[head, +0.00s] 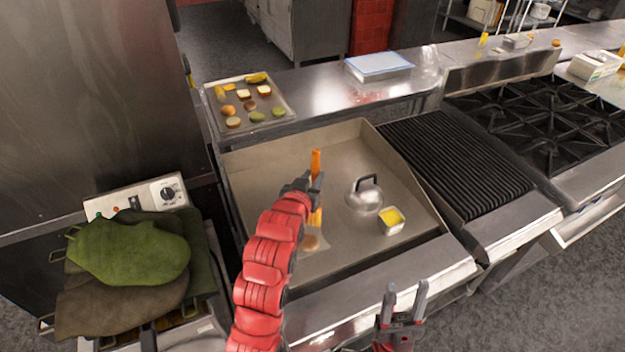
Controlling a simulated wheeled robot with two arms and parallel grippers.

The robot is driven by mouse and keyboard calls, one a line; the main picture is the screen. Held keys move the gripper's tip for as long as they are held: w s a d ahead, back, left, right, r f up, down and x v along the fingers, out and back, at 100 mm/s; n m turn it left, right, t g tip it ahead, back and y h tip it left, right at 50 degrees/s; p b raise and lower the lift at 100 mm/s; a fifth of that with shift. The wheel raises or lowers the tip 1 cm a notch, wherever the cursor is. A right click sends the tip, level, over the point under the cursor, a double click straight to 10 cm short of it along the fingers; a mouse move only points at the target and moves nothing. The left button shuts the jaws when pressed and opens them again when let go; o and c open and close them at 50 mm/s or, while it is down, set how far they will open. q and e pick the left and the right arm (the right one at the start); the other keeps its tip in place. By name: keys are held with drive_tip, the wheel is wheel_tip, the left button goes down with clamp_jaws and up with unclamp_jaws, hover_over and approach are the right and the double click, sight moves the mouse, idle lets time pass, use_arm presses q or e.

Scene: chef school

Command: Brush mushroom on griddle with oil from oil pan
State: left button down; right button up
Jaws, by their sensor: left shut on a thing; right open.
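My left gripper (308,186) is shut on a brush (316,162) with an orange handle and holds it upright over the griddle (265,170). The brush's lower, yellowish part shows below the gripper. A small brown piece, likely the mushroom (311,242), lies on the griddle just below the brush. I cannot tell whether the brush touches it. The oil pan (391,226), a small square metal pan with yellow oil, sits on the griddle to the right of the brush. My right gripper (406,290) is open and empty, in front of the griddle's front edge.
A tray (285,112) of food pieces lies on the back shelf. A ribbed grill (455,165) adjoins at right. Oven mitts (130,250) lie at left.

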use_arm(q)
drive_tip(key=shift+r, duration=0.1)
wheel_tip(320, 180, up, 8)
drive_tip(key=shift+f+p, duration=0.1)
drive_tip(key=shift+p, duration=0.2)
idle(0.4)
idle(0.9)
